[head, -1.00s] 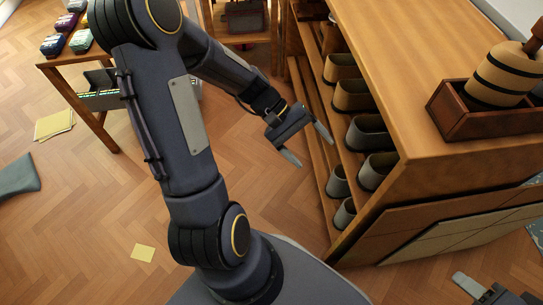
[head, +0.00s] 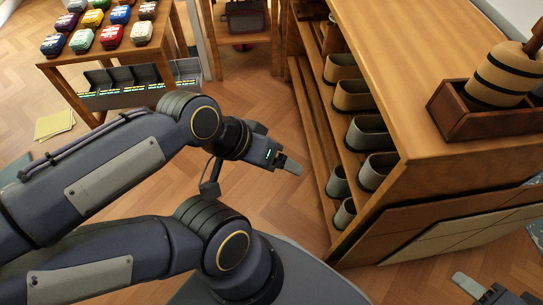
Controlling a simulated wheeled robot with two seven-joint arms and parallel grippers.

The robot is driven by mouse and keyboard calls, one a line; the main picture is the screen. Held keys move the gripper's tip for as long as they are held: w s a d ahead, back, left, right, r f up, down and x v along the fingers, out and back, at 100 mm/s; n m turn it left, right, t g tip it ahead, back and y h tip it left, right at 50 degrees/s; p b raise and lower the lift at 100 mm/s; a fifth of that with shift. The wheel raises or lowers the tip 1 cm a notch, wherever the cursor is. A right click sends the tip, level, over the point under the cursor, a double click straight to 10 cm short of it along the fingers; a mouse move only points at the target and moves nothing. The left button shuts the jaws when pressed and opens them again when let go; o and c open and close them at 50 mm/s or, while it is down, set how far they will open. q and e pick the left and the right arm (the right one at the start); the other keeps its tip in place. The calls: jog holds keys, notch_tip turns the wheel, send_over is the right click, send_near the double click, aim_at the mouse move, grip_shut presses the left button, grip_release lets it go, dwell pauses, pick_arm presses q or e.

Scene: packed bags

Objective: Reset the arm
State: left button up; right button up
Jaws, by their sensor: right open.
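My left gripper (head: 286,163) is near the middle of the view, at the end of the dark bent arm that comes in from the left. Its fingers point right, over the open floor left of the shelf unit. They are seen nearly edge-on, so their gap is hidden, and nothing shows held in them. My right gripper (head: 487,289) is partly in view at the bottom right corner, open, with no object visible in it. It is below the front of the wooden shelf unit.
A wooden shelf unit (head: 430,80) with several grey and brown bins stands at right, with a wooden box (head: 465,123) on top. A table (head: 172,50) with coloured packs stands at upper left. Yellow papers (head: 54,124) lie on the floor. Floor between table and shelves is clear.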

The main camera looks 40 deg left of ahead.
notch_tip(320, 180, up, 35)
jog(key=p, duration=3.4)
jog(key=shift+f+p, duration=0.15)
jog(key=shift+p, duration=0.2)
